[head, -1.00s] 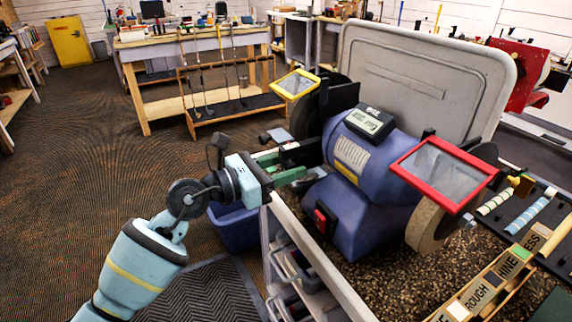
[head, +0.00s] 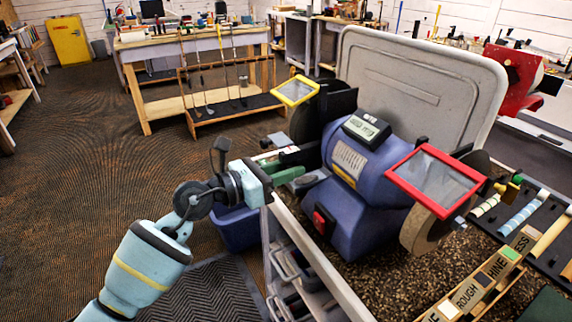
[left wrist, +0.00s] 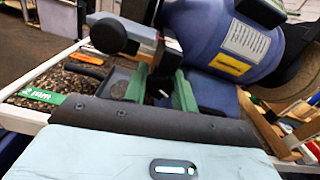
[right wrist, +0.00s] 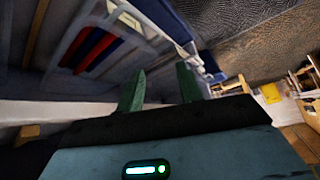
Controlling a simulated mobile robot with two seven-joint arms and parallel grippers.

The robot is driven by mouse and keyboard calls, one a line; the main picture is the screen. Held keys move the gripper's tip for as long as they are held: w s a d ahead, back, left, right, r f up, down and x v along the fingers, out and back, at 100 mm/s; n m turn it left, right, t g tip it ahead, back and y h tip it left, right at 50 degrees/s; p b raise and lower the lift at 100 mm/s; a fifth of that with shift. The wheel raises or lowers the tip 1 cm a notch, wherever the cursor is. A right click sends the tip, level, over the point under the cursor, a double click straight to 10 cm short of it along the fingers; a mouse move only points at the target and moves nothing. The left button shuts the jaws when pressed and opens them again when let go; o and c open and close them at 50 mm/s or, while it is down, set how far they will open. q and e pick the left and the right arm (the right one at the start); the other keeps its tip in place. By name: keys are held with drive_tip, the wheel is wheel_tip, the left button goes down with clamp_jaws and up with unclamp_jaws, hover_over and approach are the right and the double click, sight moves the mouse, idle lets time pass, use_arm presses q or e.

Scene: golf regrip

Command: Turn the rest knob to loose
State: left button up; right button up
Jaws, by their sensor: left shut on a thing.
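My left gripper (head: 296,172) is at the grinder's left side, below that plate. In the left wrist view its green fingers (left wrist: 158,90) are shut on a small dark part, which I take to be the rest knob (left wrist: 158,84); the fingers mostly hide it. The knob's setting cannot be read. A round black knob (left wrist: 108,35) also shows beyond the fingers. My right gripper (right wrist: 160,88) shows only in the right wrist view, its fingers apart and empty.
A red-framed shield (head: 436,180) and a yellow-framed shield (head: 296,91) stick out from the grinder. A wooden block rack (head: 480,285) lies at the front right, with grips (head: 523,212) on a dark tray behind. A blue bin (head: 236,230) stands below the left arm.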

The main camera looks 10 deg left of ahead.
use_arm(q)
drive_tip(key=o, duration=0.9)
drive_tip(key=shift+b+v, duration=0.45)
drive_tip(key=shift+v, duration=3.5)
